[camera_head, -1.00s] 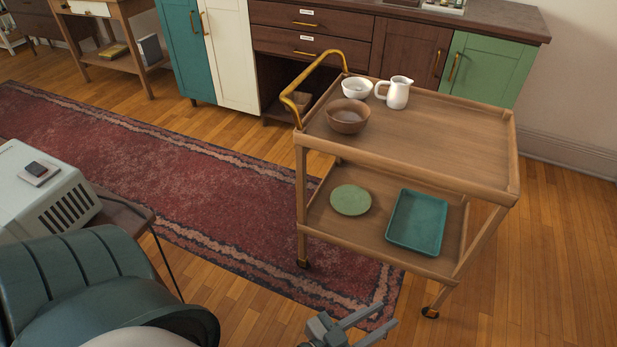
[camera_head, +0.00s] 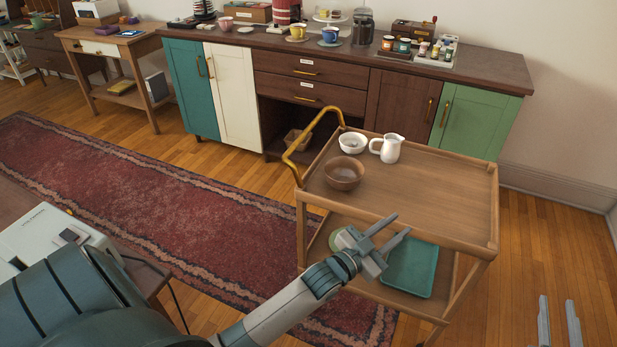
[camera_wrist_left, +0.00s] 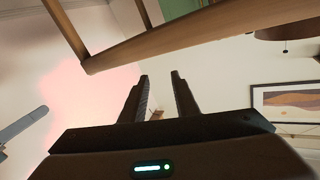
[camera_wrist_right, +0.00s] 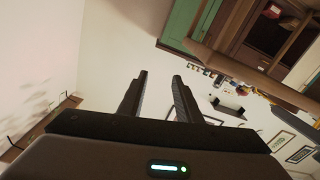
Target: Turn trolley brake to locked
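The wooden trolley (camera_head: 435,183) with a gold handle (camera_head: 320,132) stands right of centre in the head view. Its brake cannot be made out; the lower legs and wheels are mostly cut off or hidden. My left gripper (camera_head: 390,228) is open and empty, in front of the trolley's near side in the head view, covering part of the lower shelf. In the left wrist view its fingers (camera_wrist_left: 160,75) are apart below a wooden beam. My right gripper (camera_head: 556,298) is open and empty, right of the trolley; its fingers (camera_wrist_right: 160,75) are apart in the right wrist view.
The trolley's top holds a brown bowl (camera_head: 344,173), a white bowl (camera_head: 352,143) and a white jug (camera_head: 390,148). A teal tray (camera_head: 412,268) lies on its lower shelf. A cabinet row (camera_head: 330,80) stands behind. Free floor (camera_head: 545,230) lies to the right.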

